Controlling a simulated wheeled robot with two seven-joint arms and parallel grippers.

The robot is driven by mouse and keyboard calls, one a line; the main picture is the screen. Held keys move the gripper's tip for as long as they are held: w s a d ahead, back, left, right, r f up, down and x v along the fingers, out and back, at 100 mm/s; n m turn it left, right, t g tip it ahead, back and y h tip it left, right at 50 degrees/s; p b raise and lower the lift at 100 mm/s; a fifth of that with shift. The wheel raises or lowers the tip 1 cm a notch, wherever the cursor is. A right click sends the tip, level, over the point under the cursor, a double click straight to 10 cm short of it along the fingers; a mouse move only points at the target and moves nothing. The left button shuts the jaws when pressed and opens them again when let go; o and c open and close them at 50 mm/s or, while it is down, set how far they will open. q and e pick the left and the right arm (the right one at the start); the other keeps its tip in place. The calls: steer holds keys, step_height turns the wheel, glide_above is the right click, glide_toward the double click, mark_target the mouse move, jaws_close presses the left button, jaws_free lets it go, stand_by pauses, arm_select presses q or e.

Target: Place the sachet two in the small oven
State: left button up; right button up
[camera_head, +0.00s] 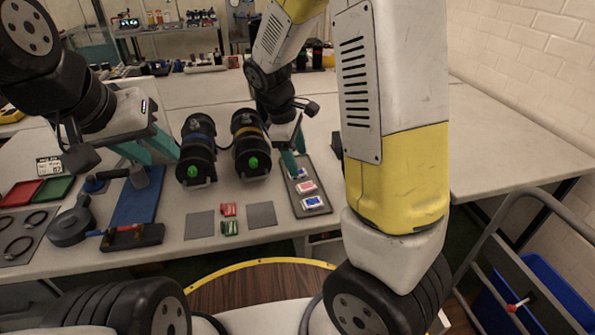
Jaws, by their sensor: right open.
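Several small sachets lie in a row on a grey tray (316,174): a pink-and-white one (306,187), a blue-and-white one (313,203) at the near end, and another blue-and-white one (299,174) at the far end, by my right gripper. I cannot tell which is sachet two. I cannot identify the small oven. My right gripper (295,158) is open over the tray's far end. My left gripper (152,155) is open and empty, left of the cylinders.
Red and green packets (229,219) lie between two grey pads near the front edge. A blue mat (138,202), a dark round device (70,226) and red and green trays (54,189) are at left. The table (510,150) on the right is clear.

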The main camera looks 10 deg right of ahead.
mark_target(305, 186)
steer(key=w+f+n+h, duration=0.1)
steer(key=w+f+n, duration=0.1)
steer(key=f, duration=0.1)
steer(key=w+a+f+n+h, duration=0.1)
steer(key=w+f+n+h, duration=0.1)
steer(key=f+n, duration=0.1)
steer(key=w+f+n+h, duration=0.2)
steer(key=f, duration=0.2)
steer(key=shift+w+a+f+n+t, duration=0.2)
steer(key=shift+a+f+n+t, duration=0.1)
steer(key=shift+a+t, duration=0.1)
steer(key=shift+w+d+f, duration=0.1)
steer(key=shift+d+f, duration=0.05)
steer(key=x, duration=0.7)
steer(key=shift+f, duration=0.25)
jaws_close()
steer(key=shift+r, duration=0.1)
